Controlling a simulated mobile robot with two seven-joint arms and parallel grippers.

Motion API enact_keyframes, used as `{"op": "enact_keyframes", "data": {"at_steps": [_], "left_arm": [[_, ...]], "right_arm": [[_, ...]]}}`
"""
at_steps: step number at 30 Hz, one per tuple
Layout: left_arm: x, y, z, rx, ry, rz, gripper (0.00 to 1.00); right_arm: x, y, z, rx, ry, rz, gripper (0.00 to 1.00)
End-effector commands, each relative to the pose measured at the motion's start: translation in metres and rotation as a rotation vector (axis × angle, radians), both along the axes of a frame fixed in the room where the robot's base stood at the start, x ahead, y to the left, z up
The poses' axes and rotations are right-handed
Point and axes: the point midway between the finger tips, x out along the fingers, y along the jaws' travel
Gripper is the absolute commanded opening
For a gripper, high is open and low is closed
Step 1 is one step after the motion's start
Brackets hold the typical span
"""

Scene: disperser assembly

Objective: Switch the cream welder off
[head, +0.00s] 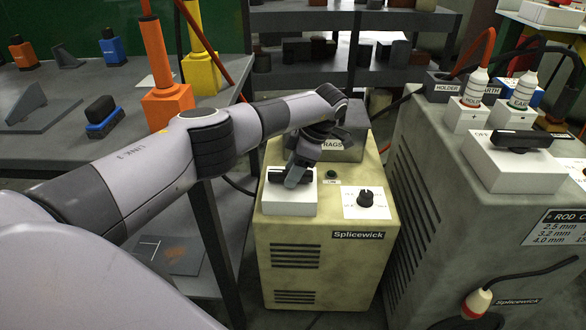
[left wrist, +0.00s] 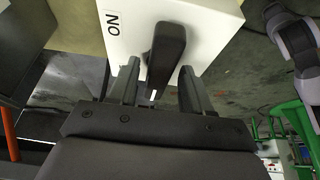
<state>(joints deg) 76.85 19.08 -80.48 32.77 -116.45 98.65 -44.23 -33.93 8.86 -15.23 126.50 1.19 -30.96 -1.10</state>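The cream welder (head: 330,240) stands in the middle of the head view, labelled Splicewick. On its top left is a white switch box (head: 290,204) with a black switch handle (head: 277,175). My left gripper (head: 294,176) is down at this handle and partly hides it. In the left wrist view, the black handle (left wrist: 166,50) lies between the two fingers of my left gripper (left wrist: 158,70), with a visible gap on the left finger's side. The gripper looks open around it. An ON label (left wrist: 113,21) shows on the white box (left wrist: 205,20); no OFF label shows there. My right gripper is out of view.
A dial (head: 365,198) and small green lamp (head: 331,174) are right of the switch box. A grey RAGS box (head: 350,135) stands behind. A larger grey welder (head: 450,220) with its own black switch (head: 522,139) stands close right. A grey workbench (head: 60,140) is at left.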

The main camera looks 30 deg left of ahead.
Motion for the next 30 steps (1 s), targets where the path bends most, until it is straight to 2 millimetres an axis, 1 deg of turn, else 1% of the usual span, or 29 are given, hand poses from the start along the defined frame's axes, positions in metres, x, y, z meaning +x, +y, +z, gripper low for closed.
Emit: {"op": "enact_keyframes", "data": {"at_steps": [8, 10, 14, 18, 21, 25, 30], "left_arm": [[0.001, 0.001, 0.002, 0.002, -0.001, -0.002, 0.53], [0.002, 0.0, 0.005, 0.003, -0.002, -0.002, 0.53], [0.005, -0.006, 0.021, 0.001, -0.004, -0.003, 0.53], [0.01, -0.014, 0.043, 0.003, -0.004, -0.004, 0.53], [0.013, -0.019, 0.055, 0.003, -0.003, -0.003, 0.53], [0.015, -0.022, 0.065, 0.001, -0.002, -0.002, 0.53], [0.015, -0.023, 0.067, 0.001, 0.0, -0.003, 0.53]], "right_arm": [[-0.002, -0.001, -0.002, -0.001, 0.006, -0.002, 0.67], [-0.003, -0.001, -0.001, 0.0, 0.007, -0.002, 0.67], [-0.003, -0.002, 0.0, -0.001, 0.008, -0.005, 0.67], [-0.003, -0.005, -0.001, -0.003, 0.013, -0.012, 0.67], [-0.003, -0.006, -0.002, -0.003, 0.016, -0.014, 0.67], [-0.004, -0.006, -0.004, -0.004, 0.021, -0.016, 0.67], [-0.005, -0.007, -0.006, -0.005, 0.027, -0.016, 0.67]]}}
